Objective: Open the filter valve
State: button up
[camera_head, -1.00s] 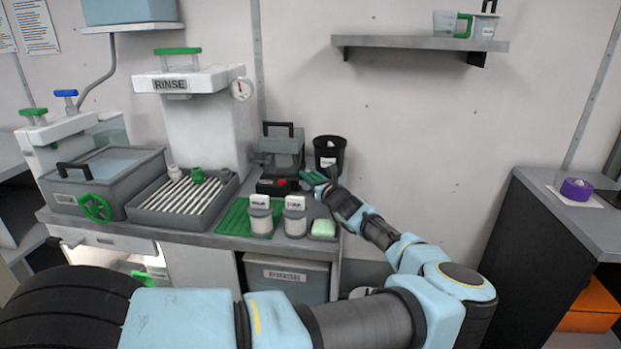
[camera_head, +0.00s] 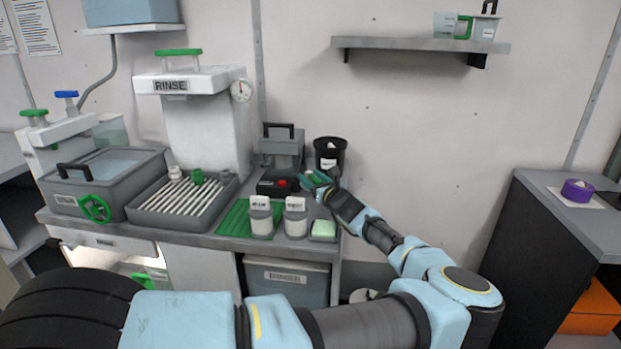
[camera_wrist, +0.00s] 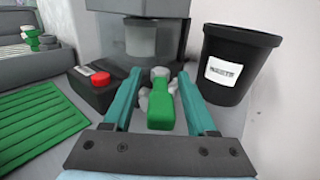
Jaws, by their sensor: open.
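No part is labelled as the filter valve in a way I can read. A green valve handle on a pale grey body (camera_wrist: 160,106) stands between the two teal fingers of my gripper (camera_wrist: 159,74) in the wrist view. The fingers are apart on either side of it, and I see no clear contact. In the head view my gripper (camera_head: 311,179) is at the right end of the counter, and its fingers mostly hide that part.
A black bin (camera_wrist: 233,64) is close to the right of my fingers. A black box with a red cap (camera_wrist: 100,80) is close to the left. Small labelled jars (camera_head: 261,219) and a green sponge (camera_head: 323,229) stand on the counter (camera_head: 225,242) in front. A grey machine (camera_head: 283,150) stands behind.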

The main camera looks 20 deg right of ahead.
jog(key=s+b, duration=0.1)
jog(key=s, duration=0.2)
jog(key=s+d+b, duration=0.1)
jog(key=s, duration=0.2)
jog(key=s+b, duration=0.1)
jog(key=s, duration=0.3)
jog(key=shift+d, duration=0.25)
